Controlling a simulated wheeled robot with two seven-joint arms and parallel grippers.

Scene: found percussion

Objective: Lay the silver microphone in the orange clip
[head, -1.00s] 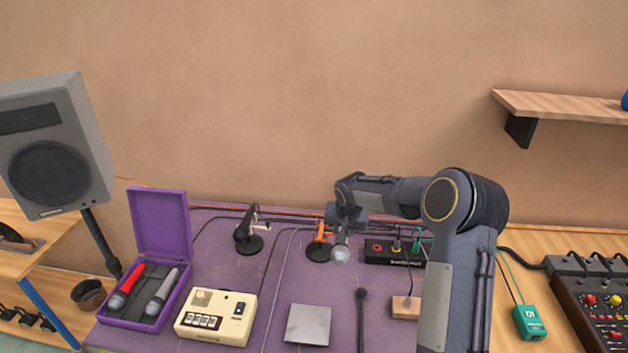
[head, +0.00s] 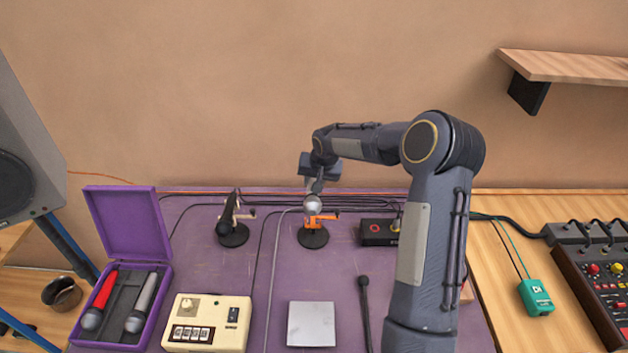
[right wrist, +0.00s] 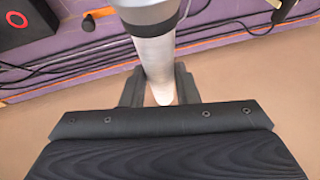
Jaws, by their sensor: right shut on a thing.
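My right gripper (head: 315,182) is shut on the silver microphone (head: 312,204), which hangs with its round grille end down toward the camera. In the right wrist view the microphone's silver body (right wrist: 155,60) sits between the two dark fingers. The orange clip (head: 309,224) stands on a round black base (head: 313,238), just below the grille in the head view. The grille partly covers the clip, and I cannot tell whether they touch. In the right wrist view a small orange part (right wrist: 99,14) shows left of the microphone. My left gripper is out of view.
A second stand (head: 232,234) holds a black microphone to the left. A black pedal box (head: 377,232) is close on the right. An open purple case (head: 122,210) holds a red and a grey microphone. A cream box (head: 207,322) and a silver plate (head: 311,323) lie in front.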

